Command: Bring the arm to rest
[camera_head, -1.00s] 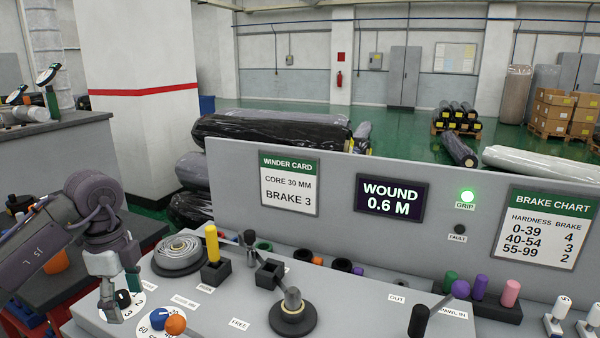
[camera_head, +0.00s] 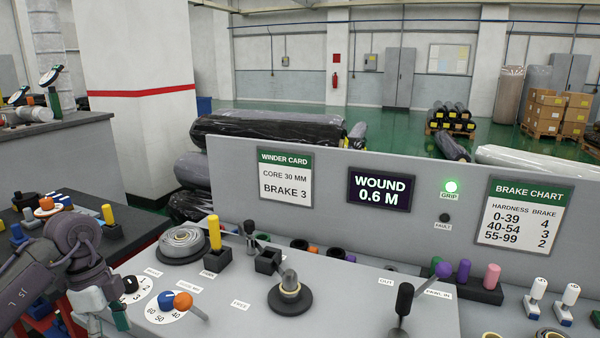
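My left arm comes in at the lower left. Its gripper (camera_head: 105,312) hangs fingers down at the panel's left edge, left of the numbered black dial (camera_head: 130,284). The fingers look apart, with nothing seen between them, though the tips are near the picture's bottom edge. My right arm and gripper are not in view. A second dial with a blue knob (camera_head: 166,300) and an orange ball (camera_head: 183,300) lies to the right of the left gripper. A wound grey roll (camera_head: 183,241) sits on a dark disc behind the dials.
The grey panel (camera_head: 230,290) carries a yellow peg (camera_head: 214,232), a capped spindle (camera_head: 289,290) and a black-handled lever (camera_head: 404,298). A dark table (camera_head: 130,230) with coloured parts stands left.

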